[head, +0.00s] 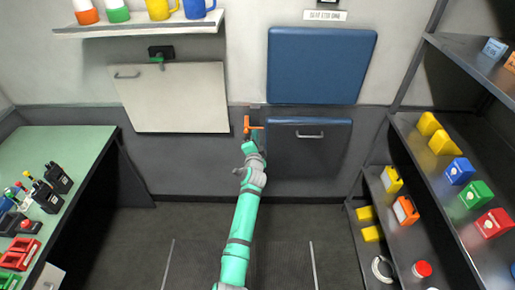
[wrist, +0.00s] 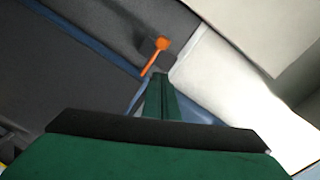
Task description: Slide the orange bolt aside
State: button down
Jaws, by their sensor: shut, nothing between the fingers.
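The orange bolt (head: 247,125) is at the upper left corner of the lower seat-like blue-topped panel (head: 318,121) on the back wall. It has an upright orange part and a short arm pointing right. In the wrist view the bolt (wrist: 156,53) shows a round orange head and a thin rod slanting down left. My gripper (head: 252,143) is just below the bolt in the head view. In the wrist view its green fingers (wrist: 160,78) are together and empty, with their tips close to the rod's lower end. I cannot tell whether they touch it.
A blue panel (head: 320,65) is above the bolt, and a beige flap (head: 175,97) with a handle hangs to the left. A green desk (head: 60,145) with radios stands left. Shelves (head: 432,165) with coloured boxes stand right. The floor between is clear.

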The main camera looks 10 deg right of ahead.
jog(key=s, duration=0.7)
jog(key=shift+s+a+r, duration=0.15)
jog(key=shift+s+r, duration=0.2)
jog(key=shift+r, duration=0.05)
jog(key=shift+s, duration=0.1)
jog(key=shift+a, duration=0.15)
